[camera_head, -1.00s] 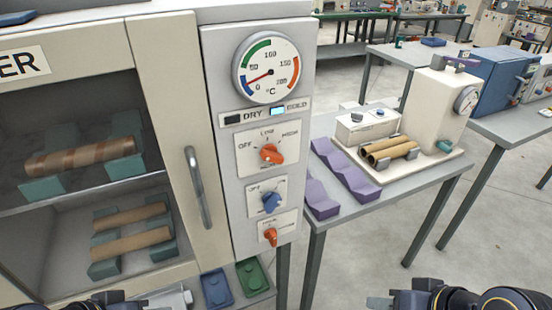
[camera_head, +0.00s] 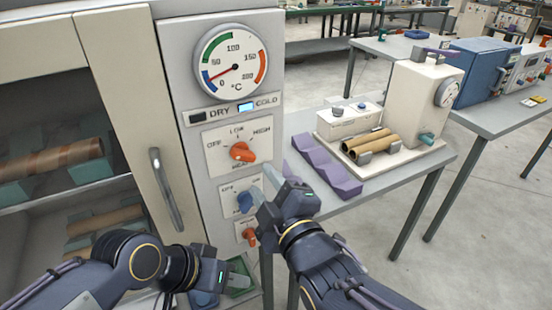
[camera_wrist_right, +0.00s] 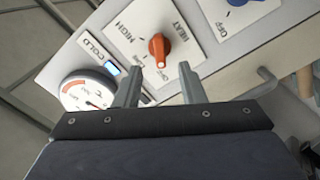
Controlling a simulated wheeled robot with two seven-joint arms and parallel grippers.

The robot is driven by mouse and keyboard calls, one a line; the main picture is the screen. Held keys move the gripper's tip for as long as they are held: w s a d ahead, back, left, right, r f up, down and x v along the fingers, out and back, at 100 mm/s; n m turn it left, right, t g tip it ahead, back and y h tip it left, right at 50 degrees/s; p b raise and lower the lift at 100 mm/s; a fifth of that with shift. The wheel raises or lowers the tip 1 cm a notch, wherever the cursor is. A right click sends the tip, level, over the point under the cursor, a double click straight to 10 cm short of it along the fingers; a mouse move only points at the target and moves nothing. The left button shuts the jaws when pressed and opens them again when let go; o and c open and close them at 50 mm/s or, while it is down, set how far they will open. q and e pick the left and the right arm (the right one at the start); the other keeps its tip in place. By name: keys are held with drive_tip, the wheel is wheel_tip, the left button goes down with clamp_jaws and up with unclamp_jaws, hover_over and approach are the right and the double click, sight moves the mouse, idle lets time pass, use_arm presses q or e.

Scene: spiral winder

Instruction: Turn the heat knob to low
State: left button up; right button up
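The heat knob (camera_head: 241,152) is orange, on a white plate marked OFF, LOW, HIGH and HEAT on the oven's front panel. It also shows in the right wrist view (camera_wrist_right: 158,48), beyond the two fingers; its exact setting is hard to read. My right gripper (camera_head: 264,182) is open and empty, below and right of the heat knob, in front of the panel's right edge. Its parted fingers also show in the right wrist view (camera_wrist_right: 160,88), apart from the knob. My left gripper (camera_head: 232,276) is low, near the panel's foot; its fingers are unclear.
A blue knob (camera_head: 245,202) and a smaller orange knob (camera_head: 250,237) sit below, close to my right gripper. The dial gauge (camera_head: 234,68) is above, its needle near the low end; the COLD lamp (camera_head: 245,107) is lit. A door handle (camera_head: 166,188) protrudes at left.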

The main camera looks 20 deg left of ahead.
sight(245, 159)
drive_tip(key=p+x, duration=0.1)
drive_tip(key=x, duration=0.6)
drive_tip(key=shift+w+a+r, duration=0.1)
drive_tip(key=shift+a+r, duration=0.1)
drive_tip(key=shift+a, duration=0.25)
clamp_jaws()
